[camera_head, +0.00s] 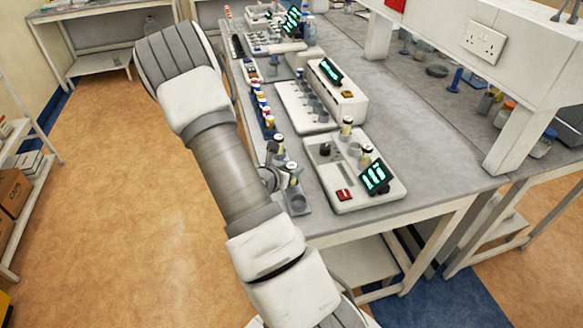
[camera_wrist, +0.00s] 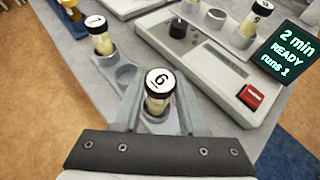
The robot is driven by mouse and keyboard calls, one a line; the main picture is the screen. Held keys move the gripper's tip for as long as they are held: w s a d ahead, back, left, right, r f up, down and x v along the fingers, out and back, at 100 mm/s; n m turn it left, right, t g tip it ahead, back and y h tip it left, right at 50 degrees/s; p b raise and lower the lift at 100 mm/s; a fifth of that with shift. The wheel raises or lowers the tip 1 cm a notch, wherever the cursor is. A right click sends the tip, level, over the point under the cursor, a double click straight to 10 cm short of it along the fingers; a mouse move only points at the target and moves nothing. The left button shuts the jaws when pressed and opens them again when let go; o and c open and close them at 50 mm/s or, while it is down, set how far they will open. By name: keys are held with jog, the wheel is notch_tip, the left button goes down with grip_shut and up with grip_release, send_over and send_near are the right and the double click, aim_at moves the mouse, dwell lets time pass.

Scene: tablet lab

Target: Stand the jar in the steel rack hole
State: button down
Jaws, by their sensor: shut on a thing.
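A jar with a white lid marked 6 (camera_wrist: 158,82) and a yellowish lower part is between the fingers of my gripper (camera_wrist: 158,108), which is shut on it. The jar is upright, at the near end of the grey steel rack (camera_wrist: 124,88). Its base is low at a grey round holder; I cannot tell whether it is fully seated. An empty round hole lies just beyond it. Another white-lidded jar (camera_wrist: 99,38) stands in the rack further along. In the head view, my gripper (camera_head: 272,178) is at the bench edge, partly hidden by my arm, with the jar (camera_head: 292,169) beside it.
A white device (camera_wrist: 195,65) with a dark knob, red switch (camera_wrist: 250,96) and lit display (camera_wrist: 289,50) reading "2 min READY runs 1" stands close right of the rack. Open floor is left.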

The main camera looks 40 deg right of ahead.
jog(key=shift+f+b, duration=0.5)
jog(key=shift+c, duration=1.9)
grip_release()
jog(key=v, duration=1.7)
jog(key=shift+a, duration=0.2)
jog(key=shift+s+r, duration=0.15)
jog(key=shift+r, duration=0.05)
